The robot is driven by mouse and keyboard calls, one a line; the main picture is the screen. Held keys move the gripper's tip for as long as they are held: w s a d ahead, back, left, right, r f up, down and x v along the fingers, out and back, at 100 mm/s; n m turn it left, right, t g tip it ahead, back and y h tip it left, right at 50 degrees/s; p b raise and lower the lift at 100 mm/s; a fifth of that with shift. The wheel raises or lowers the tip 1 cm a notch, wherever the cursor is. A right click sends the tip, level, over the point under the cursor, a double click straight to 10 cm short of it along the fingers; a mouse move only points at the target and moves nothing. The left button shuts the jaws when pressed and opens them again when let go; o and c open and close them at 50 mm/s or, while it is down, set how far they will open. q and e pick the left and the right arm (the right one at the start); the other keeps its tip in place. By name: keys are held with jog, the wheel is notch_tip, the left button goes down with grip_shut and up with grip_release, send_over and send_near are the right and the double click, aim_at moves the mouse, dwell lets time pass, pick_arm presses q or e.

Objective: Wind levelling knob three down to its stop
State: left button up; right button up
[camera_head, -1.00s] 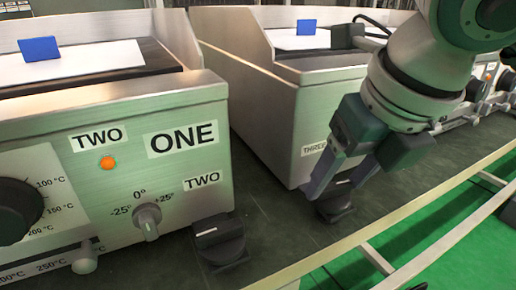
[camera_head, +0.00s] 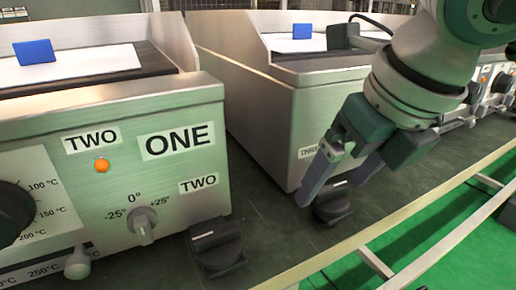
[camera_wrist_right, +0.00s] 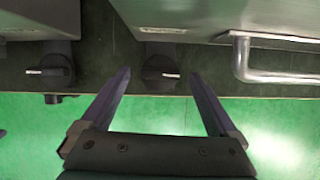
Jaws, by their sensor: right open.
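Levelling knob three (camera_head: 332,205) is a black knob with a pale bar on top, low at the corner of the appliance labelled THREE (camera_head: 309,152). My right gripper (camera_head: 331,189) is open around it, pointing down. In the right wrist view the knob (camera_wrist_right: 160,73) lies between the two spread fingertips (camera_wrist_right: 159,72), with a gap on each side. Its pale bar runs roughly crosswise there. My left gripper is not in view.
A similar black knob (camera_head: 217,248) sits under the label TWO on the nearer appliance (camera_head: 165,95). The wrist view shows another knob (camera_wrist_right: 48,70) at left and a metal handle (camera_wrist_right: 280,74) at right. A pale rail (camera_head: 400,235) runs along the bench front above green floor.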

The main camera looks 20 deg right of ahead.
jog(key=p+v, duration=0.3)
jog(key=v, duration=0.6)
jog(key=shift+s+r, duration=0.15)
jog(key=shift+r, duration=0.25)
